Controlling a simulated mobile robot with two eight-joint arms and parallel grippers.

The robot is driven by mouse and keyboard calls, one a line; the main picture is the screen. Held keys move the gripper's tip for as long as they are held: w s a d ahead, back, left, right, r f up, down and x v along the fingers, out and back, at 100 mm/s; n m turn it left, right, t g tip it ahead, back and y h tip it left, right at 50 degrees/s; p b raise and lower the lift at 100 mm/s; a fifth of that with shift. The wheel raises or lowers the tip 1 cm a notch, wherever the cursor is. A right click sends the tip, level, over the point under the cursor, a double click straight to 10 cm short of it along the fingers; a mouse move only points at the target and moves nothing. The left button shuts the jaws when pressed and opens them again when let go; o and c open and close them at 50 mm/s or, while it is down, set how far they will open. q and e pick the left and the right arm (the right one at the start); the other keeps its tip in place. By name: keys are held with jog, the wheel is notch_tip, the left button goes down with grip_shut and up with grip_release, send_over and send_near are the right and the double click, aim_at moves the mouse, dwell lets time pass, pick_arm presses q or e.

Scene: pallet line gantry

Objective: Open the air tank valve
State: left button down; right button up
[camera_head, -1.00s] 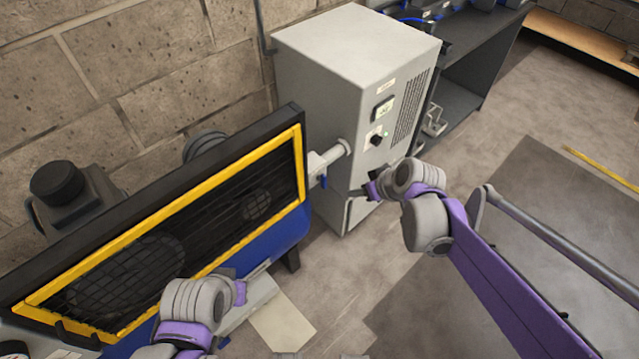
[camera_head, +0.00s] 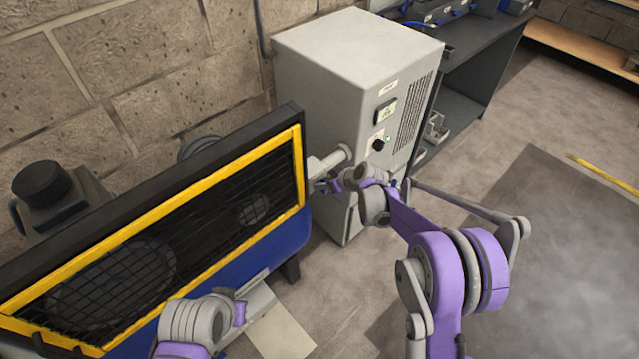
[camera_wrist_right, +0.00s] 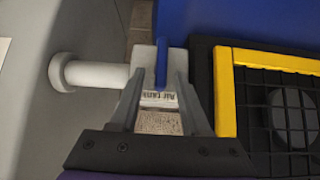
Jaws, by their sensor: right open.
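The blue valve lever (camera_wrist_right: 161,65) shows in the right wrist view, above a white label reading "Air tank" (camera_wrist_right: 160,98). It stands between the two fingers of my open right gripper (camera_wrist_right: 161,78), with no clear grip on it. In the head view my right gripper (camera_head: 333,184) is at the grey pipe fitting (camera_head: 325,162), between the compressor and the grey cabinet; the lever is mostly hidden there. My left gripper (camera_head: 250,292) is low in front of the compressor, and its finger opening is unclear.
The compressor's yellow-framed black grille (camera_head: 160,235) and blue tank (camera_head: 292,240) fill the left. The grey cabinet (camera_head: 345,75) stands close behind my right gripper. A dark workbench (camera_head: 470,80) is farther back.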

jog(key=shift+x, duration=1.7)
grip_shut()
